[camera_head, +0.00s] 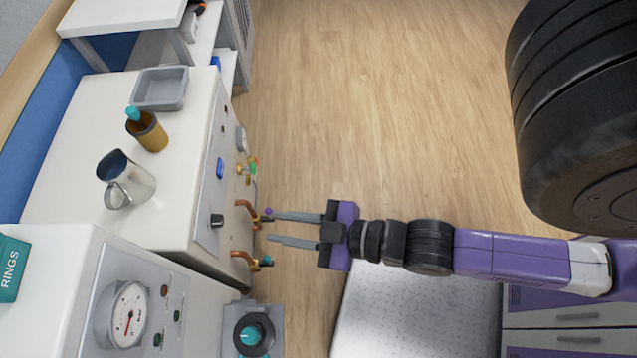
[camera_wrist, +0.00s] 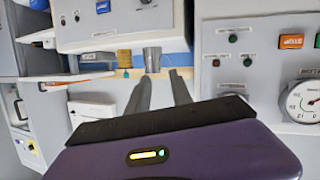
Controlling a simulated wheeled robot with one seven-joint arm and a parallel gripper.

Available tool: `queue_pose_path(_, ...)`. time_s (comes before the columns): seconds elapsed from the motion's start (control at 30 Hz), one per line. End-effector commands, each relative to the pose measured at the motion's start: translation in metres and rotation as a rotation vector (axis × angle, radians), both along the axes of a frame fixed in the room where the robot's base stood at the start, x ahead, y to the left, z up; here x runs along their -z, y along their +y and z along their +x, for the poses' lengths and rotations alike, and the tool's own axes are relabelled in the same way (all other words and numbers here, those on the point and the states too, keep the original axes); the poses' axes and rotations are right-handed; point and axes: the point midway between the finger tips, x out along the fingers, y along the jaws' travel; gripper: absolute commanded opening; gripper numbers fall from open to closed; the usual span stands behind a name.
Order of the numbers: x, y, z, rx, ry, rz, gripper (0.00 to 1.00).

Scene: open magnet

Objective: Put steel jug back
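The steel jug (camera_head: 125,180) stands upright on the white top of a cabinet (camera_head: 75,200) at the left in the head view. It looks shiny, with a dark opening and a handle. It also shows in the wrist view as a small silver shape (camera_wrist: 152,60) beyond the fingers. My gripper (camera_head: 272,227) is out in front of the cabinet's panel side, apart from the jug. Its two grey fingers are spread and parallel with nothing between them. In the wrist view the gripper (camera_wrist: 161,80) points toward the jug.
A brown bottle with a teal cap (camera_head: 147,130) and a grey tray (camera_head: 160,88) share the cabinet top. Copper pipes with valves (camera_head: 246,207) stick out near my fingertips. A gauge unit (camera_head: 125,315) and a teal RINGS box (camera_head: 10,268) are nearby. Wooden floor (camera_head: 380,110) is open.

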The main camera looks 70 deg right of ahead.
Motion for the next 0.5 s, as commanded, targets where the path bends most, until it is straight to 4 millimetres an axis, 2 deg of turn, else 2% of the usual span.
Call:
queue_pose_path(0.03,-0.008,-0.001,-0.02,0.016,0.007,0.033,0.27)
queue_pose_path(0.2,-0.04,-0.003,-0.058,0.061,-0.005,0.129,0.27)
queue_pose_path(0.33,-0.054,-0.003,-0.072,0.081,-0.011,0.17,0.27)
queue_pose_path(0.5,-0.059,-0.004,-0.076,0.088,-0.014,0.185,0.27)
